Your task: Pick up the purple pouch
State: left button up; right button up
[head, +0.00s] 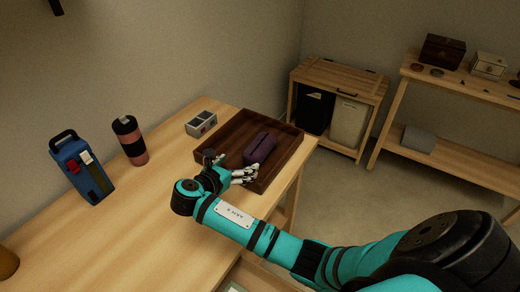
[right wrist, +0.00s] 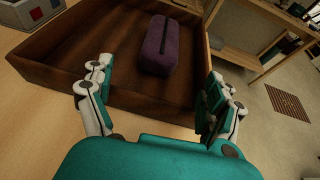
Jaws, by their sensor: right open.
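The purple pouch (head: 260,147) lies in a dark brown wooden tray (head: 285,159) on the table. In the right wrist view the pouch (right wrist: 160,45) shows a dark strip along its top and lies ahead of my fingers, touching neither. My right gripper (head: 243,175) is at the near side of the tray. In the right wrist view its two white-and-teal fingers (right wrist: 160,92) are spread wide with nothing between them, the pouch beyond the gap. My left gripper is not in view.
A grey divided box (head: 200,123) stands beside the tray's far left side. A pink and black bottle (head: 130,140) and a blue case (head: 81,167) stand on the table at left. A wooden bin cabinet (head: 337,100) and a shelf (head: 450,90) stand beyond. The front tabletop is clear.

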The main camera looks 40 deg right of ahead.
aim_at(249, 159)
jog(key=x, duration=0.3)
jog(key=shift+w+d, duration=0.1)
jog(key=shift+d, duration=0.05)
jog(key=shift+f+x, duration=0.15)
jog(key=shift+x, duration=1.25)
jog(key=shift+f+x, duration=0.1)
jog(key=shift+x, duration=1.3)
jog(key=shift+c, duration=0.3)
jog(key=c, duration=1.3)
